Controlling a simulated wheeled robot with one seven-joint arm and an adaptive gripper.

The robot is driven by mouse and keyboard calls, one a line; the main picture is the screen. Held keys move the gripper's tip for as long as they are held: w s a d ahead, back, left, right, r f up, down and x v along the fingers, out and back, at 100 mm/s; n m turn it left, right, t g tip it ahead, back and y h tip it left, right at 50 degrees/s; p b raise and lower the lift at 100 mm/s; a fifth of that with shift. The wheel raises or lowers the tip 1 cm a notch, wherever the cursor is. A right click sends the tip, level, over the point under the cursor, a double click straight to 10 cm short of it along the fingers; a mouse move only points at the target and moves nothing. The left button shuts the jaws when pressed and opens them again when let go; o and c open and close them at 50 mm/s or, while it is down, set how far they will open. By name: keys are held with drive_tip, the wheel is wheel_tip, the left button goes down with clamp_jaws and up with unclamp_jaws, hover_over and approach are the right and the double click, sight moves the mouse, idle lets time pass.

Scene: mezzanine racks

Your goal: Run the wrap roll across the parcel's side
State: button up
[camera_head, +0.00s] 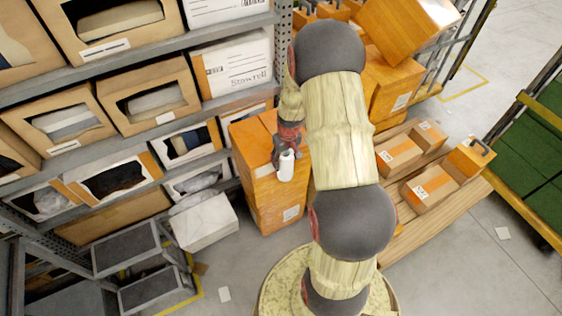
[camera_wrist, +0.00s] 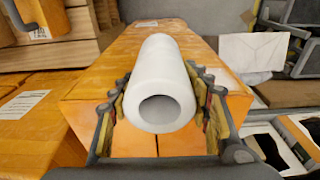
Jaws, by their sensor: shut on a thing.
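The white wrap roll (camera_wrist: 160,85) sits between the fingers of my gripper (camera_wrist: 162,110) in the wrist view, its hollow end facing the camera. My gripper is shut on it. The parcel (camera_wrist: 85,85), a tall orange-brown carton, lies right behind the roll in the wrist view. In the head view the roll (camera_head: 286,165) is in front of the upper part of the parcel (camera_head: 268,205), held by my gripper (camera_head: 285,152). I cannot tell whether the roll touches the parcel.
A rack with boxes in bins (camera_head: 160,100) stands at the left. A grey step stool (camera_head: 130,248) and a white box (camera_head: 205,222) are on the floor left of the parcel. A wooden pallet (camera_head: 455,205) with small cartons is at right. Floor is clear at lower right.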

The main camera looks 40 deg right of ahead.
drive_tip(key=shift+s+d, duration=1.6)
drive_tip(key=shift+d, duration=4.8)
drive_tip(key=w+a, duration=0.1)
drive_tip(key=a, duration=0.4)
drive_tip(key=shift+w+a, duration=0.4)
drive_tip(key=shift+a, duration=0.1)
drive_tip(key=shift+w+a+p, duration=0.2)
drive_tip(key=shift+a+p, duration=0.05)
drive_tip(key=shift+a, duration=0.7)
drive_tip(key=shift+w+a+p, duration=0.15)
drive_tip(key=shift+a+p, duration=0.15)
drive_tip(key=shift+a, duration=0.7)
drive_tip(key=shift+w+a+p, duration=0.2)
drive_tip(key=shift+a+p, duration=0.05)
drive_tip(key=shift+a, duration=0.7)
drive_tip(key=shift+a, duration=0.1)
drive_tip(key=shift+w+a, duration=0.25)
drive_tip(key=shift+a, duration=0.45)
drive_tip(key=shift+w+a, duration=0.2)
drive_tip(key=shift+a, duration=0.45)
drive_tip(key=shift+a+p, duration=0.1)
drive_tip(key=shift+p, duration=0.2)
